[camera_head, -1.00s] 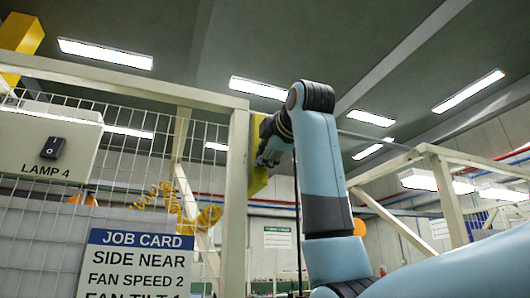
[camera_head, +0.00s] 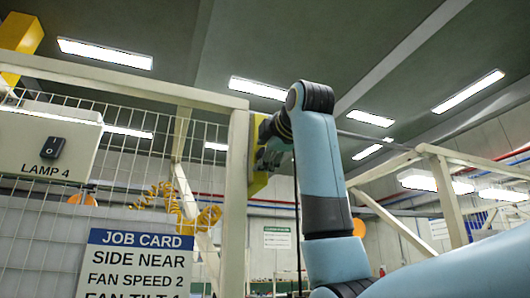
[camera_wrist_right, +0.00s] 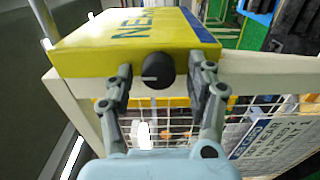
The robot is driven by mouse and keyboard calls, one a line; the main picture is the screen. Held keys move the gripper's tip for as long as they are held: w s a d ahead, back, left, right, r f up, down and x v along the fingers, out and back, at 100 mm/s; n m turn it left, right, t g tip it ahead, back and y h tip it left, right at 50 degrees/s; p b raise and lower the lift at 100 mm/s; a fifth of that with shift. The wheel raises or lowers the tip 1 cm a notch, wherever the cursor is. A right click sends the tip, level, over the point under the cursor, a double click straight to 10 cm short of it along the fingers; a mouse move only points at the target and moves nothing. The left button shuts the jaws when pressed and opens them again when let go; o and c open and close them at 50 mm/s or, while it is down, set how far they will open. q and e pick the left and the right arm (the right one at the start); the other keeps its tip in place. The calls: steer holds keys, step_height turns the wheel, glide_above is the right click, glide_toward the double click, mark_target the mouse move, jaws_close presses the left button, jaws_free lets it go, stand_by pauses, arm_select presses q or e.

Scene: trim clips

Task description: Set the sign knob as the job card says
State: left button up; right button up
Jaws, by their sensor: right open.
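A black round knob (camera_wrist_right: 158,70) with a pale pointer line sits on the front face of a yellow box (camera_wrist_right: 85,62) in the right wrist view. The line points left in that view. Blue lettering on the box's other face begins "NEA"; the rest is unclear. My right gripper (camera_wrist_right: 161,84) is open, its two fingers on either side of the knob; I cannot tell whether they touch it. In the head view my right gripper (camera_head: 270,152) is beside the yellow box (camera_head: 258,183), partly hiding it. The job card (camera_head: 137,262) reads SIDE NEAR, FAN SPEED 2, FAN TILT 1, cut off below.
A pale frame post (camera_head: 235,200) stands left of my right gripper. Wire mesh (camera_head: 50,230) fills the left side, with a LAMP 4 switch box (camera_head: 75,150) on it. A coiled yellow hose (camera_head: 180,207) hangs behind the mesh.

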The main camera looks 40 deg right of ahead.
steer(key=v, duration=1.2)
steer(key=shift+w, duration=0.1)
